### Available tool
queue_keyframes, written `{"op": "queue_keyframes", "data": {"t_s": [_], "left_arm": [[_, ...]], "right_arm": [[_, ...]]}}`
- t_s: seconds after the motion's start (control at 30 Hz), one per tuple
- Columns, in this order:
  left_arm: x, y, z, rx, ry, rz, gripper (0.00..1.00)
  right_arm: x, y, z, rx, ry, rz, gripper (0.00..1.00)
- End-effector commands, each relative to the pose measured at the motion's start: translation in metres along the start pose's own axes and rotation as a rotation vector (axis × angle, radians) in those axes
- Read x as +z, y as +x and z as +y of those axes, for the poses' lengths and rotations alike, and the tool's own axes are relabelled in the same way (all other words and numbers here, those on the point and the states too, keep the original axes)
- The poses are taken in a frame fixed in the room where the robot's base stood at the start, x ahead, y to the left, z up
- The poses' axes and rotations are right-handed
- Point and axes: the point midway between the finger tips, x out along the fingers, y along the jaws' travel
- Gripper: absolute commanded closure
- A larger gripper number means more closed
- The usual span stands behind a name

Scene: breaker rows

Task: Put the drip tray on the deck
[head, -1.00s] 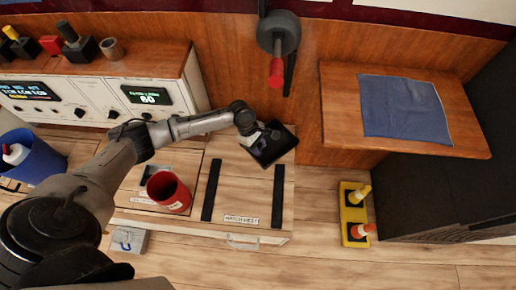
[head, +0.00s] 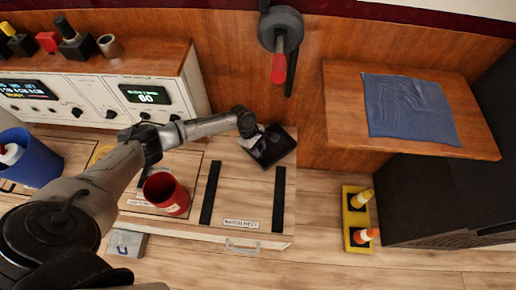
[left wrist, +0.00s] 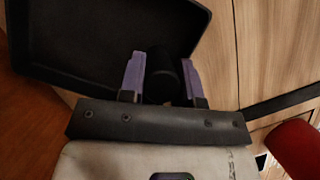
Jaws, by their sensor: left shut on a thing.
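The drip tray is the black, shallow, square tray (head: 283,151) at the back right corner of the wooden hatch top in the head view. My left gripper (head: 262,142) is over its left part. In the left wrist view the tray (left wrist: 75,45) fills the upper left, and the purple fingers of my left gripper (left wrist: 162,75) are shut on a dark round grip at its edge. I cannot tell whether the tray touches the hatch top. The plank deck (head: 330,268) shows below and to the right of the hatch. My right gripper is not in view.
A red cup (head: 166,194) stands left of two black strips (head: 210,192) on the hatch top. A yellow rack (head: 349,215) with small cones stands on the deck. A wooden table (head: 345,105) with a blue cloth (head: 408,108) is at right. Deck between hatch and rack is clear.

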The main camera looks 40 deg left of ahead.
Motion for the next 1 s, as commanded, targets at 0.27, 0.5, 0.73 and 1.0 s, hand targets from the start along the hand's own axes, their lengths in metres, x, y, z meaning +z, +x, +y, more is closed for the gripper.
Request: {"op": "queue_keyframes", "data": {"t_s": [0.27, 0.5, 0.73, 1.0], "left_arm": [[-0.001, 0.003, 0.0, 0.0, 0.001, 0.0, 0.61], [-0.001, 0.003, 0.0, 0.0, 0.0, 0.0, 0.44], [-0.001, 0.0, 0.0, 0.001, 0.0, 0.001, 0.44], [0.001, -0.041, 0.0, 0.002, 0.0, 0.001, 0.44]], "right_arm": [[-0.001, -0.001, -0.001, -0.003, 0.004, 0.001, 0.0], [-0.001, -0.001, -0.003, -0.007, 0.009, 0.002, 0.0], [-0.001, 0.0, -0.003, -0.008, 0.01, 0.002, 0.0], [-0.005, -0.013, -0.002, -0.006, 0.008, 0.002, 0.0]]}}
